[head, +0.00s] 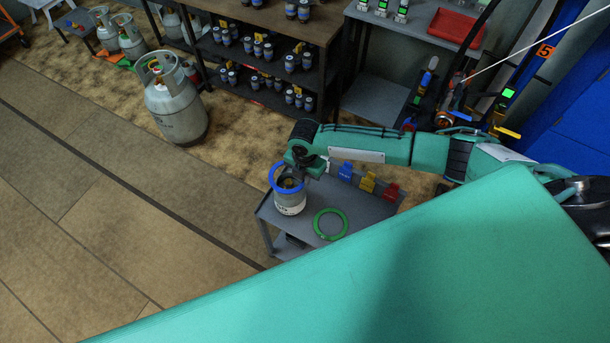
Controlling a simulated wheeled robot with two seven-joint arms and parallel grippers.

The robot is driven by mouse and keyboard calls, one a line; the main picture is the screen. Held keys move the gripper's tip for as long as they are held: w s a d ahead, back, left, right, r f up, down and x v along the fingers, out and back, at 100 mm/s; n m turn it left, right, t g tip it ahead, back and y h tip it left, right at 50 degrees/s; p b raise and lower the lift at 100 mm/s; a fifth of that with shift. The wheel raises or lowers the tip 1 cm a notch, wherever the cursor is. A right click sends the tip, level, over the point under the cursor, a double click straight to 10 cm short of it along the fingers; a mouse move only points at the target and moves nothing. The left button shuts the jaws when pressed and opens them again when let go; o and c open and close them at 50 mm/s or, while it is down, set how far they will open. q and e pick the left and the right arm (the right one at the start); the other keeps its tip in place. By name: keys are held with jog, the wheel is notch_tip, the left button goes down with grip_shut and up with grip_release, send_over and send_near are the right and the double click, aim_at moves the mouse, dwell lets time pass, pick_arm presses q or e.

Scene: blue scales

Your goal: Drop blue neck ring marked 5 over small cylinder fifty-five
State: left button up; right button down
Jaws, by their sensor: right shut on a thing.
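The blue ring (271,182) is in my right gripper (299,165), which is shut on its far right side. The ring overlaps the top of a small grey-white cylinder (290,205) in the head view. I cannot tell whether it is just above the neck or around it, and its mark cannot be read. The cylinder stands upright on the left end of a small grey cart (367,212); its label is too small to read. My left gripper is not in view.
A green ring (317,224) lies flat on the cart, right of the cylinder. Blue, yellow and red tags (368,182) stand along the cart's back edge. A large grey cylinder (175,108) stands on the floor at left. Shelves (262,55) with small canisters are behind.

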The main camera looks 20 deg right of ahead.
jog(key=shift+f+b, duration=1.45)
jog(key=shift+f, duration=1.15)
jog(key=c, duration=1.5)
grip_release()
jog(key=shift+r, duration=0.1)
jog(key=shift+r+p, duration=3.55)
jog(key=shift+r, duration=0.15)
